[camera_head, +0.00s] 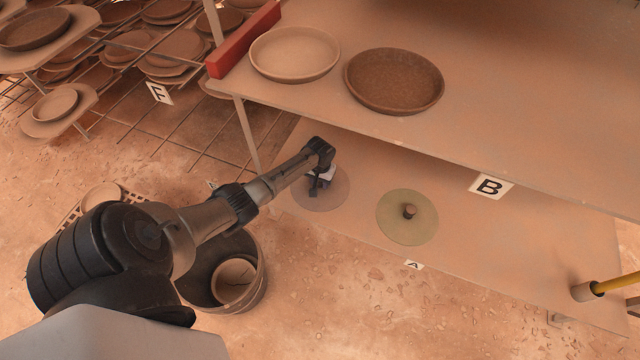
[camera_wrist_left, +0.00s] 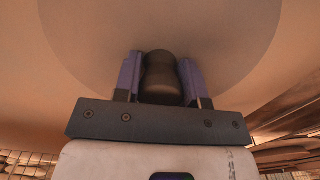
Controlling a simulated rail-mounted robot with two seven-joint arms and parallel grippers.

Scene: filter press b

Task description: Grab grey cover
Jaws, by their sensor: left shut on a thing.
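The grey cover (camera_head: 337,194) is a thin round disc low on the lower shelf, left of a greenish cover (camera_head: 408,228) with a dark knob. My left gripper (camera_head: 317,185) is over the grey cover and hides its middle. In the left wrist view, the gripper (camera_wrist_left: 160,72) is shut on the cover's dark knob (camera_wrist_left: 161,80), one finger on each side. The disc of the cover (camera_wrist_left: 160,25) spreads out beyond the knob. I cannot tell whether the disc is lifted off the shelf. My right gripper is not in view.
An upper shelf (camera_head: 560,130) overhangs the covers and carries a pale dish (camera_head: 294,54) and a brown dish (camera_head: 394,81). A bucket (camera_head: 258,290) holding a cracked bowl stands under my left arm. A yellow-handled tool (camera_head: 612,285) is at the right.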

